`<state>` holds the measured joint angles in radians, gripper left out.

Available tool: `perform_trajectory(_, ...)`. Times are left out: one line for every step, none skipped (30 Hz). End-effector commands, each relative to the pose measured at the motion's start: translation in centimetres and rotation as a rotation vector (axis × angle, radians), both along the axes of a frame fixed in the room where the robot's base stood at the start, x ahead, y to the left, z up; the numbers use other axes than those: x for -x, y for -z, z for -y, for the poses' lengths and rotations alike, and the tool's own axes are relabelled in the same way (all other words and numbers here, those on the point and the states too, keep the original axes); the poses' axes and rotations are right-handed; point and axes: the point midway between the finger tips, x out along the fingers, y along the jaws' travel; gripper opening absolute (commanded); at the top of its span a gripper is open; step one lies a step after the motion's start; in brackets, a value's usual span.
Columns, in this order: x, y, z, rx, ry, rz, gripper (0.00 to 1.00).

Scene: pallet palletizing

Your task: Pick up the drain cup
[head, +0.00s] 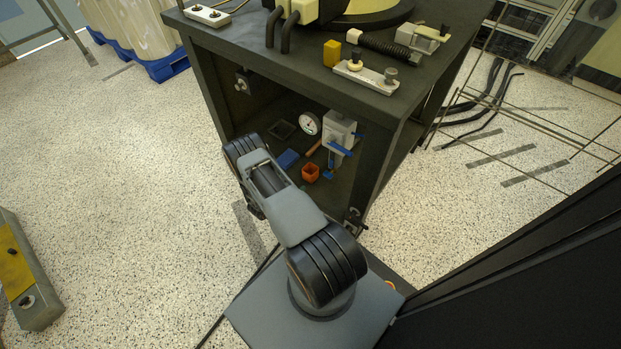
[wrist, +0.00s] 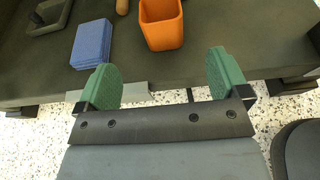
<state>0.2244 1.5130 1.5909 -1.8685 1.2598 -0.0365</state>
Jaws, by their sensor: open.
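The drain cup appears to be the small orange square cup (head: 311,172), standing upright on the floor of the dark cabinet below a grey valve unit. It also shows in the wrist view (wrist: 161,26) at the top middle, beyond the fingertips. My gripper (wrist: 163,80) is open and empty, with green pads apart at the cabinet's front edge. The cup lies ahead of the gap between the pads, and neither pad touches it. In the head view my arm hides the gripper.
A blue block (wrist: 92,44) lies left of the cup, and a dark tray (wrist: 48,16) lies farther left. The valve unit (head: 339,130) with blue handles and a round gauge (head: 308,123) are close behind. The cabinet (head: 385,128) has side walls and a top overhead.

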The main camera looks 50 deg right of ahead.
Motion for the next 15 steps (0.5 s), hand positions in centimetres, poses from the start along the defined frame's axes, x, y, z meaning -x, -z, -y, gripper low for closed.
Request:
perform_trajectory(0.1, 0.8, 1.0, 0.0, 0.002, -0.001, 0.94)
perform_trajectory(0.0, 1.0, 1.5, 0.001, 0.003, -0.001, 0.94)
perform_trajectory(0.0, 1.2, 2.2, 0.001, 0.002, 0.0, 0.94)
perform_trajectory(-0.1, 1.3, 2.8, 0.0, 0.003, 0.0, 0.94)
perform_trajectory(-0.1, 1.5, 3.3, 0.0, 0.003, 0.0, 0.94)
perform_trajectory(-0.2, 1.6, 3.9, 0.001, 0.002, -0.001, 0.94)
perform_trajectory(-0.2, 1.8, 4.4, 0.001, 0.002, -0.001, 0.94)
perform_trajectory(-0.3, 1.9, 4.8, 0.001, 0.002, 0.0, 0.94)
perform_trajectory(-0.3, 2.0, 5.3, 0.001, 0.001, 0.001, 0.94)
perform_trajectory(-0.4, 2.1, 5.6, 0.0, 0.001, 0.001, 0.94)
perform_trajectory(-0.4, 2.2, 5.9, 0.0, 0.001, 0.0, 0.94)
perform_trajectory(-0.4, 2.2, 6.3, 0.0, 0.001, 0.0, 0.94)
perform_trajectory(-0.5, 2.3, 6.5, 0.0, 0.0, -0.001, 0.94)
perform_trajectory(-0.5, 2.3, 6.6, 0.0, 0.0, -0.001, 0.94)
perform_trajectory(-0.5, 2.3, 6.8, 0.0, -0.001, -0.001, 0.94)
